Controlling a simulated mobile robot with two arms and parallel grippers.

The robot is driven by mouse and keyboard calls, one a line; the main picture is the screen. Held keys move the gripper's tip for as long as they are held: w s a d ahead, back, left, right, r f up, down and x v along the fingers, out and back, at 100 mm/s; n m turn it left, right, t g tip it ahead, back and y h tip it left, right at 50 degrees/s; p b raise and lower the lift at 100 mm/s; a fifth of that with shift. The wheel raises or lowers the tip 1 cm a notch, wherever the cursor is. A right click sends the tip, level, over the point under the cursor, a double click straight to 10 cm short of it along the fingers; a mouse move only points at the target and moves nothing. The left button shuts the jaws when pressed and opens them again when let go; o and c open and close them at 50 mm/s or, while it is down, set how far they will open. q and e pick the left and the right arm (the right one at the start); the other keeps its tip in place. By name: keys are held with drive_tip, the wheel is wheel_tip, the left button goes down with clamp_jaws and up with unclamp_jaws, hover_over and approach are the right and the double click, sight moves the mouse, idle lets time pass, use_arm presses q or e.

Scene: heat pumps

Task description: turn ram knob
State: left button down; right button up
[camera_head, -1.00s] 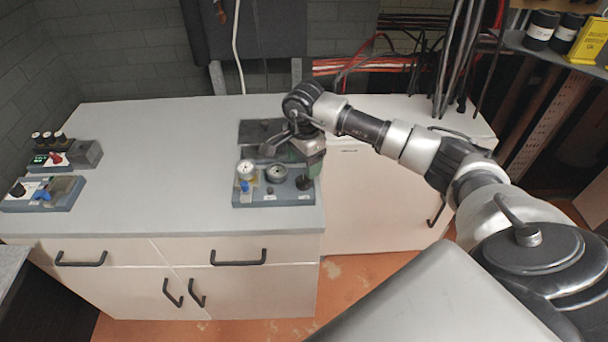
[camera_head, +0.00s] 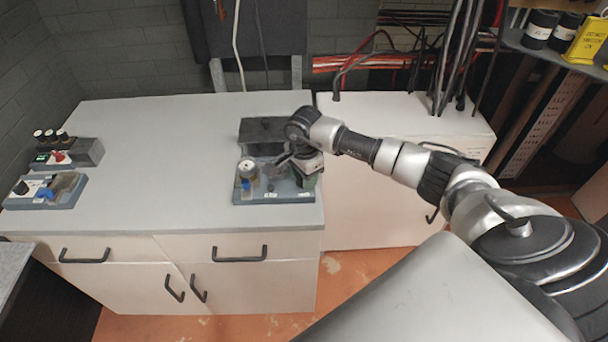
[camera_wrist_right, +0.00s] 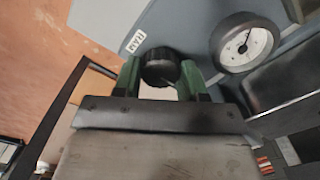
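The black round knob (camera_wrist_right: 160,62) stands on a blue-grey panel (camera_wrist_right: 180,28) beside a small white label in the right wrist view. My right gripper (camera_wrist_right: 160,74) has its two green fingers on either side of the knob, with the knob filling the space between the tips. I cannot tell whether the fingers touch it. In the head view my right gripper (camera_head: 306,173) is down at the right end of the panel (camera_head: 272,198) and hides the knob. My left gripper is not in view.
A gauge (camera_wrist_right: 246,42) with a white dial sits close to the right finger in the wrist view. A white gauge (camera_head: 248,168) stands on the panel's left side. Two more control units (camera_head: 48,190) (camera_head: 75,152) are at the left of the grey worktop (camera_head: 165,160). The worktop between is clear.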

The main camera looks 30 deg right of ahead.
drive_tip(key=shift+c, duration=0.7)
